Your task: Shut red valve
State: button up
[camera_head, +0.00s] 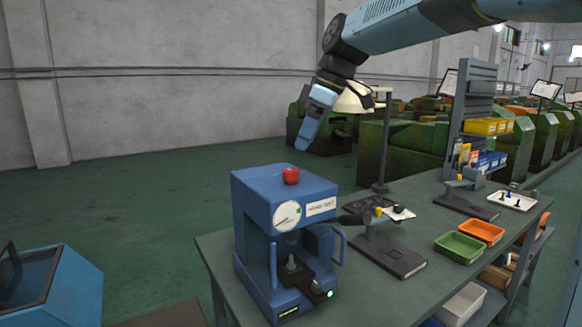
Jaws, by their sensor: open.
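A small round red piece (291,175) sits on top of a blue press-like machine (252,215), near the middle of its top face. It is the only red thing on the machine; whether it is the valve, and how far it is turned, I cannot tell. The machine has a round white gauge (287,216) and a label on its front, and stands at the left end of the workbench. My gripper (304,142) points down from the arm at the upper right. It is open and empty, in the air a little above the red piece, apart from it.
The grey workbench (350,300) also bears a dark measuring stand (395,255), a lamp, a green tray (459,247) and an orange tray (483,231). A blue bin (75,285) stands at lower left.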

aim_at(292, 171)
jog(key=x, duration=0.8)
